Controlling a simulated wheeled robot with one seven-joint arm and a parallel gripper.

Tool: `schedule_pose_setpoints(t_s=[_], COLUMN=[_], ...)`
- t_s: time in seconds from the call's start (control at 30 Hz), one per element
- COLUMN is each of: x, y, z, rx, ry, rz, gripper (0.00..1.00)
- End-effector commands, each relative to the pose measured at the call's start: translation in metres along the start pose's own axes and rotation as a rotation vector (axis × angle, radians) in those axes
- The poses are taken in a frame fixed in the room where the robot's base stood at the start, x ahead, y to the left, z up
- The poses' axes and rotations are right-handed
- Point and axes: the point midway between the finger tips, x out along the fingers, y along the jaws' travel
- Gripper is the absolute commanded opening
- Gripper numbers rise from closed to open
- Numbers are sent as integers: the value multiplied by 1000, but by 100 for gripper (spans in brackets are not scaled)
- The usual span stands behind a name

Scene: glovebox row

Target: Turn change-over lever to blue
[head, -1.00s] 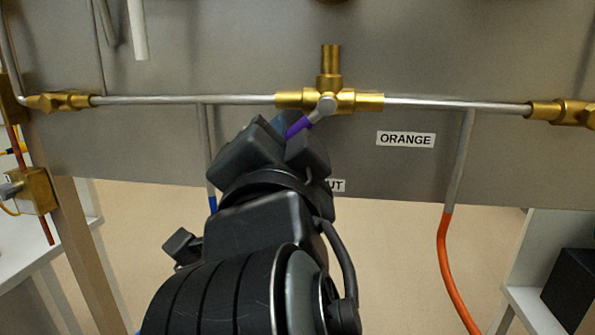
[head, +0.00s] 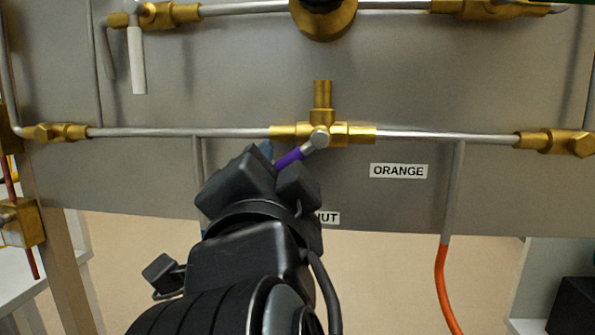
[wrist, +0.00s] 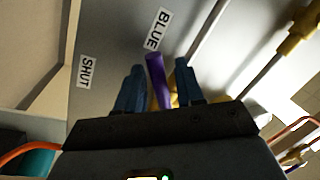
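The change-over lever has a purple handle (head: 289,157) on a grey hub at the brass valve (head: 350,132). It points down and left from the hub. My gripper (head: 278,160) is at the handle from below left. In the wrist view the purple handle (wrist: 156,75) stands between my two blue fingers. A gap shows on its right side, and it is close to the left finger, so the gripper looks open around it; contact is unclear. The BLUE label (wrist: 158,29) shows beyond the fingers in the wrist view. The ORANGE label (head: 399,171) is right of the valve.
A SHUT label (wrist: 85,71) is left of the fingers in the wrist view, partly hidden in the head view. Steel pipe (head: 450,137) runs both ways from the valve. An orange hose (head: 445,285) hangs at the right. Another brass-fitted pipe (head: 240,8) crosses above.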

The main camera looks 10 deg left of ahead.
Motion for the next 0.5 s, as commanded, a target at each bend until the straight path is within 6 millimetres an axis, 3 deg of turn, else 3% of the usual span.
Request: schedule_pose_setpoints(t_s=[0.23, 0.5], x=[-9, -53], y=[0, 0], z=[1, 1], rx=[-1, 0], ry=[-1, -3], rz=[0, -1], gripper=[37, 37])
